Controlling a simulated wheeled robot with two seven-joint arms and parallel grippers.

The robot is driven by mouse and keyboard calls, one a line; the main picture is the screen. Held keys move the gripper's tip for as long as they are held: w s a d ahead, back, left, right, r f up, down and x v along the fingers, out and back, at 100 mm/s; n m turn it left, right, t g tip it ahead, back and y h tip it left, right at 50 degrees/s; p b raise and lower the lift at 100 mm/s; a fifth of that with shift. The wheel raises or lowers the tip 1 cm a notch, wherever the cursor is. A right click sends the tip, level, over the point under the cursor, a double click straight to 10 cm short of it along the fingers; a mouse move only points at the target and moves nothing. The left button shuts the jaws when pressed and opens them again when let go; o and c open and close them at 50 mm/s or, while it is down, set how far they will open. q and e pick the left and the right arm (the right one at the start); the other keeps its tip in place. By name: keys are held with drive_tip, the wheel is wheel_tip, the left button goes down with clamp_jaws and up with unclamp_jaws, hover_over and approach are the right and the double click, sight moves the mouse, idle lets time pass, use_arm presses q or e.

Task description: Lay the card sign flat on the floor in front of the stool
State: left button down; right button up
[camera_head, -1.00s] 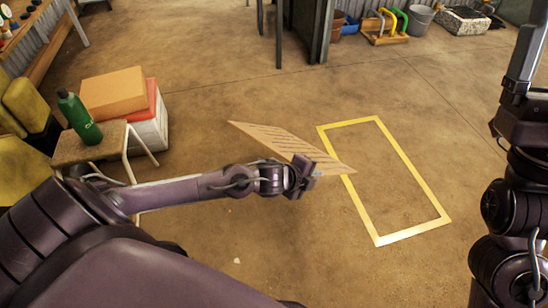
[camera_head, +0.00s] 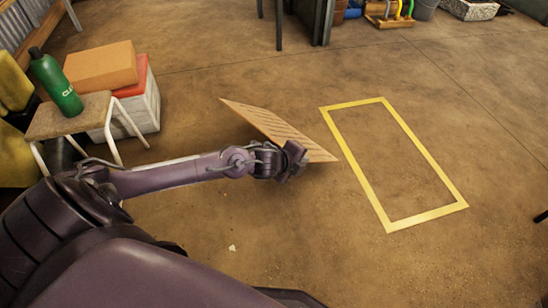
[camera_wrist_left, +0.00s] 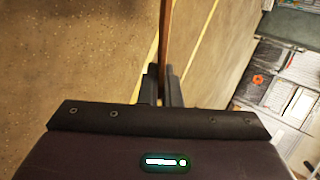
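The card sign (camera_head: 275,128) is a thin tan sheet with dark lines of print, held tilted above the floor in the head view. My left gripper (camera_head: 297,160) is shut on its near edge. In the left wrist view the card (camera_wrist_left: 166,40) shows edge-on as a thin brown strip between the fingers (camera_wrist_left: 163,88). The stool (camera_head: 70,117) stands at the left, with a tan seat and white legs. A green bottle (camera_head: 57,85) stands on it. My right gripper does not show.
A yellow rectangle (camera_head: 359,172) is marked on the floor right of the card, and the floor inside it is bare. A white crate (camera_head: 137,110) with a red lid and an orange-brown box (camera_head: 100,66) stands behind the stool. Dark legs (camera_head: 318,20) stand at the back.

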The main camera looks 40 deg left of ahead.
use_arm(q)
wheel_tip(320, 180, down, 4)
drive_tip(key=shift+f+b, duration=0.15)
drive_tip(key=shift+b, duration=0.75)
drive_tip(key=c, duration=1.8)
unclamp_jaws()
